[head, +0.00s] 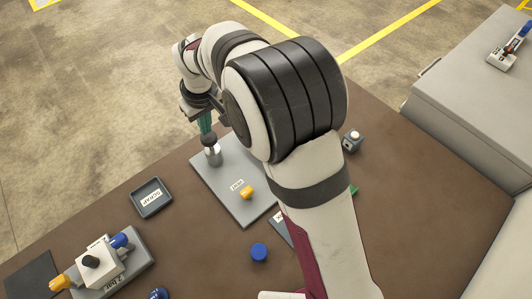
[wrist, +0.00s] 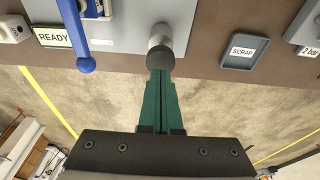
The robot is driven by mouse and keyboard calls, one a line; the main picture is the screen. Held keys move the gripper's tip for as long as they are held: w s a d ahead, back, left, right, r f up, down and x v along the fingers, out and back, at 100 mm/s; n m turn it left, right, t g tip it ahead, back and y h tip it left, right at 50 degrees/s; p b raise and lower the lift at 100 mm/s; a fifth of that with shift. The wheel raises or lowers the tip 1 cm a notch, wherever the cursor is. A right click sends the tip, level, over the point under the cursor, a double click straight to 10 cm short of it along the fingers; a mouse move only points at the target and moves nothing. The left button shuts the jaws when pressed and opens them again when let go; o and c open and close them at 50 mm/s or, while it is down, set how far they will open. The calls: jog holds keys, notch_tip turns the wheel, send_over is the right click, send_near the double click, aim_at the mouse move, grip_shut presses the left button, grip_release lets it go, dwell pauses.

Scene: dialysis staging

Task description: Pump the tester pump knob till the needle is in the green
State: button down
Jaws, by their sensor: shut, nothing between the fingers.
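The pump knob is a dark ball (head: 209,139) on a silver cylinder (head: 213,156) at the far end of a grey tester plate (head: 225,180). It also shows in the wrist view as a dark knob (wrist: 159,58) below its silver cylinder (wrist: 160,35). My gripper (head: 206,128) has green fingers, shut and empty, with their tips right at the knob. In the wrist view the fingertips (wrist: 160,76) meet or overlap the knob; I cannot tell whether they press on it. No gauge, needle or green band is visible; my arm hides part of the plate.
An orange knob (head: 246,192) sits near the VENT label. A SCRAP tray (head: 151,197) stands left of the plate. A white valve block (head: 97,262) with blue and orange ends is at lower left. A blue cap (head: 259,252) lies in front. A blue lever (wrist: 74,38) shows beside the READY label (wrist: 53,37).

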aim_at(209, 137)
dwell(0.4)
jog(key=shift+f, duration=2.15)
jog(key=shift+r, duration=3.1)
jog(key=shift+f, duration=3.15)
jog(key=shift+r, duration=3.15)
jog(key=shift+f, duration=0.1)
